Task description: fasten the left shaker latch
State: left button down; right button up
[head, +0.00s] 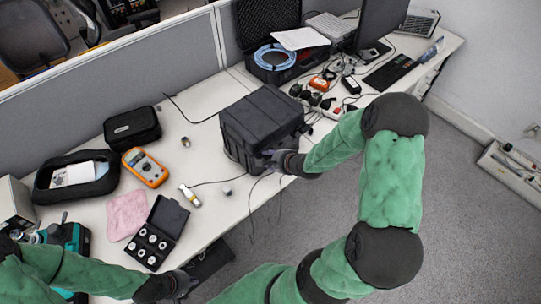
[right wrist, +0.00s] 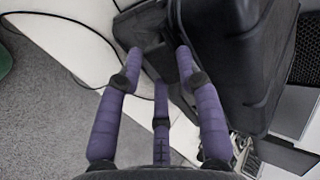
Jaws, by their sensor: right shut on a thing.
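The shaker is a bulky black case (head: 262,125) with its lid down, standing near the front edge of the desk. My right gripper (head: 272,158) is at the case's front side, low down. In the right wrist view, my right gripper (right wrist: 160,58) has its purple fingers closed around a dark part at the case's side. This looks like the left latch, but its shape and how far it is closed are hidden by the fingers and shadow. My left gripper (head: 186,284) is low at the desk's front edge, away from the case; its fingers are too dark to read.
An open box of round adapters (head: 157,232), a pink cloth (head: 127,215), an orange meter (head: 144,167) and a black pouch (head: 132,127) lie left of the case. An open black case (head: 268,30) stands behind. Thin cables run beside the shaker.

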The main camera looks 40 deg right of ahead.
jog(key=shift+r+g+p, duration=0.25)
jog(key=shift+g+p, duration=0.15)
jog(key=shift+p, duration=0.4)
jog(key=shift+a+f+g+p, duration=0.1)
jog(key=shift+f+g+p, duration=0.05)
jog(key=shift+g+p, duration=0.3)
jog(key=o, duration=0.8)
jog(key=shift+o, duration=1)
